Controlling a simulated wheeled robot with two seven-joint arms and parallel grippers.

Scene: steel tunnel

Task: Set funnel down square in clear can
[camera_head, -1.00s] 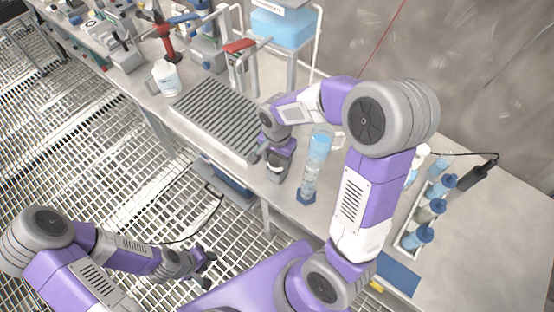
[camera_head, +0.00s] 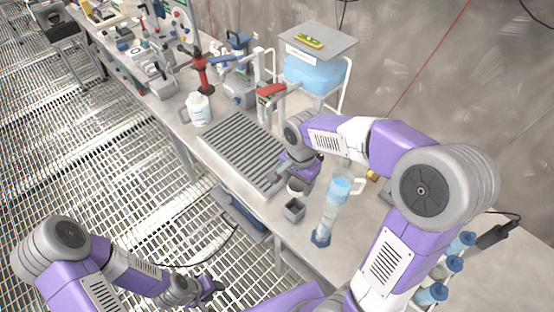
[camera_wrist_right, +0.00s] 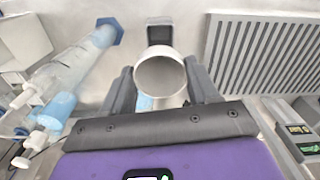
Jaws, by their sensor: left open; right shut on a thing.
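My right gripper (camera_head: 299,176) is shut on a white, round-mouthed piece, which I take as the funnel (camera_head: 295,187). In the right wrist view the funnel (camera_wrist_right: 160,76) sits between the fingers, its round rim towards the camera. It is clear of a small grey square cup (camera_head: 293,209) on the bench, also seen in the wrist view (camera_wrist_right: 160,33). A whitish, see-through can with a handle (camera_head: 198,109) stands further back on the bench; I take it as the clear can, and its inside is hidden. My left gripper (camera_head: 212,288) is open and empty, low over the floor grating.
A tall clear cylinder with a blue foot (camera_head: 325,220) stands right of the cup. A grey ribbed drain tray (camera_head: 240,150) lies between the cup and the can. A red stand (camera_head: 201,75) is behind the can. Blue-capped bottles (camera_head: 453,263) stand at the right.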

